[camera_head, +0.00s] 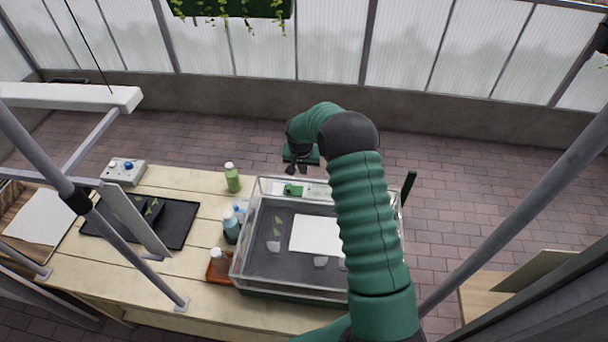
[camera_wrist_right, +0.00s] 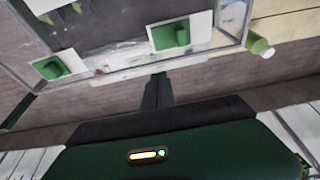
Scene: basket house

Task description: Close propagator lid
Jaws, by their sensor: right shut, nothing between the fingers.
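The propagator (camera_head: 236,262) is a clear-walled box on the right end of the wooden table. A grey interior and a white sheet (camera_head: 312,236) show through its clear cover or open top; I cannot tell how far the lid is open. My right gripper (camera_head: 296,168) is shut and empty, just beyond the box's far edge. In the right wrist view the closed fingers (camera_wrist_right: 159,82) point at the clear rim (camera_wrist_right: 190,60), with green pieces on white patches (camera_wrist_right: 170,34) near it. My right arm hides the box's right part. My left gripper is out of view.
A black tray (camera_head: 180,226) and a grey control box (camera_head: 123,171) lie further left. Brick floor (camera_head: 450,190) is clear behind and right.

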